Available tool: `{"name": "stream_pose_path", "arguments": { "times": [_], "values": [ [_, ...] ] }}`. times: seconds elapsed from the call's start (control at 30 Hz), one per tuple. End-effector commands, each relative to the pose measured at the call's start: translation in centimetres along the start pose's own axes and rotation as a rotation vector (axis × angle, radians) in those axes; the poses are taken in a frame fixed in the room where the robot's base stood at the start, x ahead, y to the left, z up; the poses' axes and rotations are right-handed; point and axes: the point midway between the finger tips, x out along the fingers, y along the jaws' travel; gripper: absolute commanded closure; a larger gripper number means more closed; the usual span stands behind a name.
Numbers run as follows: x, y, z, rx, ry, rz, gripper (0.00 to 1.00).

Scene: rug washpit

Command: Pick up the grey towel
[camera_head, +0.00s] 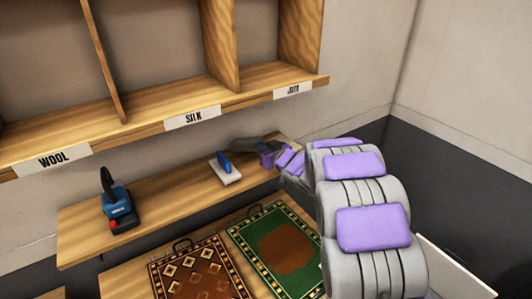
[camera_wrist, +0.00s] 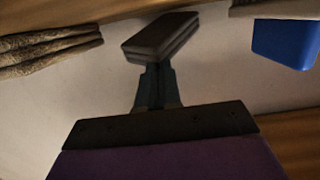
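My gripper (camera_wrist: 160,40) is in the middle of the wrist view. Its dark fingertips lie one against the other, and I see nothing between them. A folded, layered grey-brown cloth (camera_wrist: 48,50), which looks like the grey towel, lies at the upper left of the wrist view, apart from the fingertips. In the head view my gripper (camera_head: 245,149) is small and dark at the end of my purple-grey arm, over the right end of the lower wooden shelf. I cannot clearly make out the towel there.
A white brush with a blue handle (camera_head: 225,163) lies just left of my gripper; its blue part (camera_wrist: 287,42) also shows in the wrist view. A blue tool (camera_head: 118,205) stands farther left on the lower shelf (camera_head: 165,200). Labelled cubbies (camera_head: 190,118) overhang it. Two rugs (camera_head: 195,270) lie below.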

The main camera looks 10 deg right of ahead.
Motion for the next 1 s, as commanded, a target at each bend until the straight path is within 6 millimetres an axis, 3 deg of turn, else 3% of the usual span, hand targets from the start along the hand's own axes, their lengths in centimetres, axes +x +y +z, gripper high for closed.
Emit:
{"name": "stream_pose_path", "arguments": {
  "times": [0.17,0.6,0.8,1.0],
  "values": [
    [-2.6,-0.1,0.2,0.003,0.002,-0.002,1.00],
    [-12.4,0.5,1.3,0.008,0.004,0.002,1.00],
    [-15.0,0.1,1.6,0.004,0.004,0.002,1.00],
    [-16.1,-0.2,1.8,0.005,0.002,0.000,1.00]
  ]
}}
